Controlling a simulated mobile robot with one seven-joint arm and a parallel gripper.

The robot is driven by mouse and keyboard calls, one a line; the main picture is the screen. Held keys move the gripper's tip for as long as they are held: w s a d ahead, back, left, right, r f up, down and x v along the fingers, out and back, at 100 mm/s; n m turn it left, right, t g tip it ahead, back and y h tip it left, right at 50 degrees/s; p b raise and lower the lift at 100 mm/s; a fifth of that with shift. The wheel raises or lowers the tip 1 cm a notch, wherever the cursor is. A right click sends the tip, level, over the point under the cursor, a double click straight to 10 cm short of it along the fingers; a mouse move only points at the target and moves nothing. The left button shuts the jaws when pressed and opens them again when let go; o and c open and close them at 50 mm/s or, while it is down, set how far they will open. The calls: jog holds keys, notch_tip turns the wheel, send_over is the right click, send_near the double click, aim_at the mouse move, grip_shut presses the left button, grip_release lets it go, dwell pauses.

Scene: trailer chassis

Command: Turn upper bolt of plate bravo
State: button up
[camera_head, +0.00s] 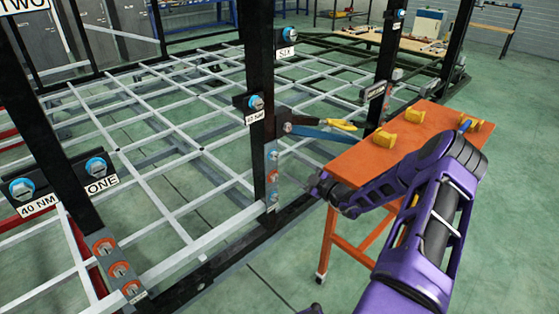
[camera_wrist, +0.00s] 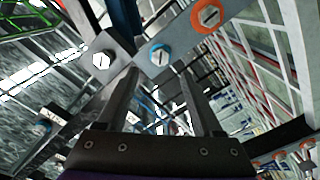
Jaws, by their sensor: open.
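A grey plate (camera_head: 272,170) with several bolts is fixed low on the middle black post. No label reading "bravo" can be read, so I cannot tell which plate that is. In the wrist view a grey plate (camera_wrist: 182,42) carries a blue-ringed slotted bolt (camera_wrist: 160,55) and an orange-ringed slotted bolt (camera_wrist: 211,15). A plain bright bolt head (camera_wrist: 100,60) sits to the left. My gripper (camera_head: 316,187) is to the right of the middle post's plate. In the wrist view my gripper (camera_wrist: 158,78) is open and empty, its fingers pointing toward the blue-ringed bolt.
An orange table (camera_head: 345,165) with yellow holders (camera_head: 384,138) stands right of the post, under my arm. A yellow-handled tool (camera_head: 338,124) shows beside the post. Another plate with orange-ringed bolts (camera_head: 118,269) is on the near left post. Green floor (camera_head: 270,285) is clear in front.

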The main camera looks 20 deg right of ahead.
aim_at(276, 157)
jog(key=x, duration=0.7)
jog(key=shift+w+a, duration=0.1)
jog(key=shift+w, duration=0.1)
grip_shut()
